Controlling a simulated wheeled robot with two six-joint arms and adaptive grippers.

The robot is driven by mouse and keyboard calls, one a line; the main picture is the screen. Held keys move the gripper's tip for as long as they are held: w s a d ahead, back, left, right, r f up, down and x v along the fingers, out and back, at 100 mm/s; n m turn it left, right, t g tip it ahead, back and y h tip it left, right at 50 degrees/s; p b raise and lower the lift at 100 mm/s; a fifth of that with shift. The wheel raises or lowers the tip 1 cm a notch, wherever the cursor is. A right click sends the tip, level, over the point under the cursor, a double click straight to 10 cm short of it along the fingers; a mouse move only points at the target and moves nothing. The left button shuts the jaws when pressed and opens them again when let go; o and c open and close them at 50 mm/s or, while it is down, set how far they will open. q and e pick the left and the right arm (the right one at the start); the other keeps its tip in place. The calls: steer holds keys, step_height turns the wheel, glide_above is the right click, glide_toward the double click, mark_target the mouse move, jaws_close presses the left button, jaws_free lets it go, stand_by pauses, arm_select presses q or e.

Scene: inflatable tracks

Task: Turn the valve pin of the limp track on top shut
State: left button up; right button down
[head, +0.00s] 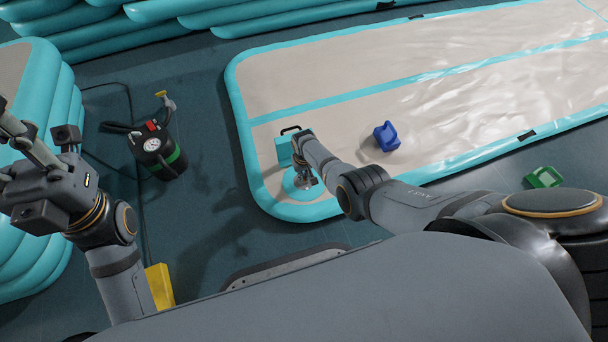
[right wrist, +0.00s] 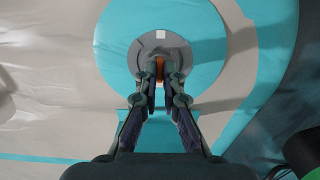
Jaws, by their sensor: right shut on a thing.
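The limp track (head: 330,105) is a beige mat with teal edges and wrinkles in its top. Near its close left corner is a round teal patch (head: 289,186), which also shows in the right wrist view (right wrist: 207,48). On the patch sits a grey round valve (right wrist: 176,46) with a white square mark and an orange pin (right wrist: 160,66) at its middle. My right gripper (head: 304,182) points down over the valve, its fingertips (right wrist: 159,84) closed on the pin, partly hiding it. My left gripper (head: 12,128) is raised at the left edge, away from the track, its fingertips cut off.
A black pump (head: 158,153) with hose stands left. Teal tracks (head: 40,230) are stacked far left.

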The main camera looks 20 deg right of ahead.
stand_by(0.5)
steer(key=c, duration=1.5)
jaws_free()
step_height(320, 180, up, 12)
